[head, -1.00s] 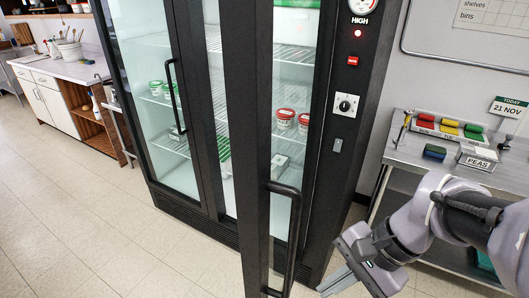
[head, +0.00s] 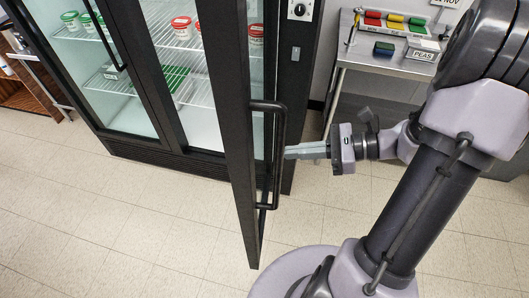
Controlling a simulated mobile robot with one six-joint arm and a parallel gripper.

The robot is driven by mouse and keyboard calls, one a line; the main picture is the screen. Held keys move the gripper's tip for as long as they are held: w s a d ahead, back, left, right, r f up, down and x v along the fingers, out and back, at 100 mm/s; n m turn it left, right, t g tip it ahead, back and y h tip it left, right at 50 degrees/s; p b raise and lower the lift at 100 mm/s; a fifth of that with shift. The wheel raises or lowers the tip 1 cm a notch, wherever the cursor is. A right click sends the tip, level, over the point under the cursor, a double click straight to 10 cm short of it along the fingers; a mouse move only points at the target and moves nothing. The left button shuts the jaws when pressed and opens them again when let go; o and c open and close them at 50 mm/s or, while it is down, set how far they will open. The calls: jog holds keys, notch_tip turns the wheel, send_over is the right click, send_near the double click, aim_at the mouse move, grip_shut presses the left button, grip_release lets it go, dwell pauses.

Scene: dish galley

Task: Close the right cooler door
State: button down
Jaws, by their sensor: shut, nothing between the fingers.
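The right cooler door (head: 233,110) stands open, swung out toward me, with its black frame seen nearly edge-on. Its black bar handle (head: 280,155) faces right. The cooler (head: 205,160) behind it shows its lit inside through the open right side. My gripper (head: 290,152) is shut and empty, pointing left with its fingertips at the handle's bar. I cannot tell whether the fingertips touch the handle or stop just short of it.
The left cooler door (head: 105,85) is shut. Tubs with red lids (head: 182,28) stand on a wire shelf inside. The tiled floor (head: 130,220) in front is clear.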

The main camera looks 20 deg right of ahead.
jog(key=w+a+b, duration=0.2)
jog(key=w+a, duration=0.1)
jog(key=a, duration=0.3)
jog(key=shift+w+f, duration=0.25)
jog(key=shift+f, duration=0.2)
jog(key=shift+a, duration=0.1)
